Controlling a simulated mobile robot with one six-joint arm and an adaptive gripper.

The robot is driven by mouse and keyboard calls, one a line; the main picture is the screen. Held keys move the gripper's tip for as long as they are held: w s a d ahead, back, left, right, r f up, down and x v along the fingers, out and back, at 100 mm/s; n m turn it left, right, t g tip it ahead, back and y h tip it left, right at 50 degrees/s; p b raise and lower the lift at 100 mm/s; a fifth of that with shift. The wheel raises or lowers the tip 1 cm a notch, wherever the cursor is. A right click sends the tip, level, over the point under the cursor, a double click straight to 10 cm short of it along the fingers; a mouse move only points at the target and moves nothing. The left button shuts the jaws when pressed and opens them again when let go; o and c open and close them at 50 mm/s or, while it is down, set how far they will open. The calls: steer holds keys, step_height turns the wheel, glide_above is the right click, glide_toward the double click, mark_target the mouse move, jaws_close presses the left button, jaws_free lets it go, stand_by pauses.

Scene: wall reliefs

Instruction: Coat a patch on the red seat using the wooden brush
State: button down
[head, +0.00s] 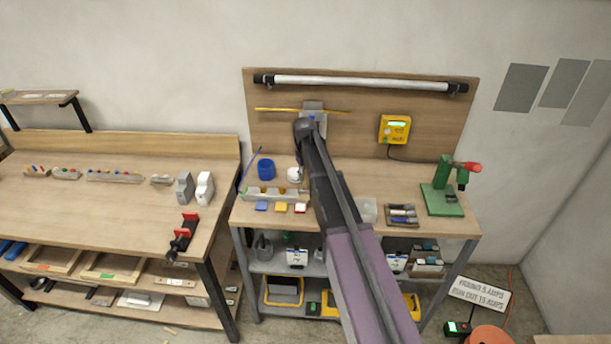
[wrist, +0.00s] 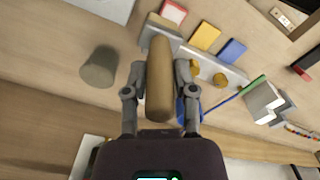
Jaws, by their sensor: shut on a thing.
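My gripper (wrist: 160,82) is shut on the wooden brush (wrist: 159,75), whose thick tan handle lies between the two fingers in the wrist view. In the head view the red seat (head: 300,208) lies near the bench's front edge, just left of my arm. My fingers and the brush are not clear in the head view.
A yellow seat (head: 280,207) and a blue seat (head: 261,206) sit beside the red one. A grey rack (head: 257,194) stands behind them, with a blue cup (head: 266,169) further back. A grey cylinder (wrist: 98,68) stands left of the brush in the wrist view.

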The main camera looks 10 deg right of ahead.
steer(key=shift+r+p, duration=0.35)
steer(key=shift+r, duration=0.3)
steer(key=shift+r, duration=0.1)
steer(key=shift+r+p, duration=1.4)
steer(key=shift+p, duration=0.1)
